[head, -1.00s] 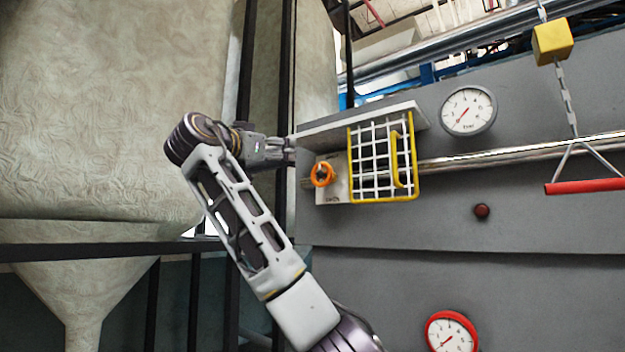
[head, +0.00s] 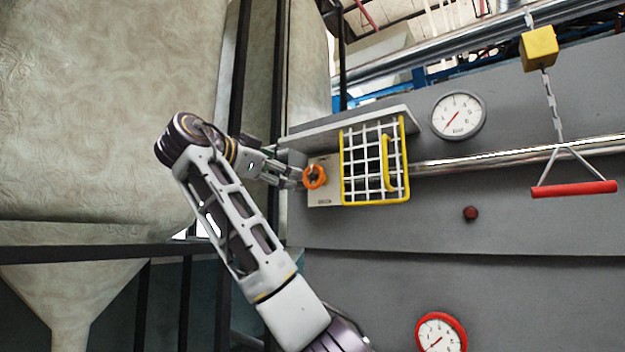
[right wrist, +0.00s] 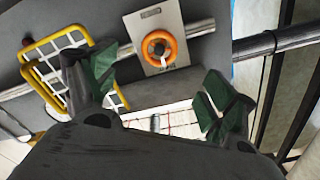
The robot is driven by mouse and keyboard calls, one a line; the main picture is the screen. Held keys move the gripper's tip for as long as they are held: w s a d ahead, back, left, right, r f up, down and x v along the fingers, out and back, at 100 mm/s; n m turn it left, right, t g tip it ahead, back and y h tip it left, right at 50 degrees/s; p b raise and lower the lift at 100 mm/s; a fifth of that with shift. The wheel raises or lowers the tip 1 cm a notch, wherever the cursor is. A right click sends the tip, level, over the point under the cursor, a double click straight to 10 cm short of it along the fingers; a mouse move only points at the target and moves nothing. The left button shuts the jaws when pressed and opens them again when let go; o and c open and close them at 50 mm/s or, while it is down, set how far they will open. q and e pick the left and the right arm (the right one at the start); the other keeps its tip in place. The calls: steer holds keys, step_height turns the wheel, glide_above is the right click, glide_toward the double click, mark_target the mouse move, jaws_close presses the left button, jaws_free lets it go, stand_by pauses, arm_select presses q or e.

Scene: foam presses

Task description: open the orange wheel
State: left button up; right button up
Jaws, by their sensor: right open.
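The orange wheel (head: 315,177) is a small ring on a pale plate (head: 325,196) on the grey panel, left of a yellow-framed guard. My right gripper (head: 299,179) is at the left side of the wheel in the head view; whether it touches the wheel I cannot tell there. In the right wrist view my right gripper (right wrist: 160,97) is open, its dark green finger pads wide apart with nothing between them. The orange wheel (right wrist: 160,48) shows beyond the fingertips there, roughly midway between them. My left gripper is in neither view.
The yellow-framed white grid guard (head: 376,163) stands close right of the wheel, under a grey ledge (head: 350,127). A steel pipe (head: 500,156) runs right from the guard. Black posts (head: 238,80) stand left. A red handle (head: 575,189) hangs at right.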

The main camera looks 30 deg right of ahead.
mark_target(311, 178)
steer(key=p+x, duration=0.4)
steer(key=x, duration=1)
steer(key=shift+a, duration=0.1)
steer(key=shift+c, duration=0.2)
steer(key=c, duration=1)
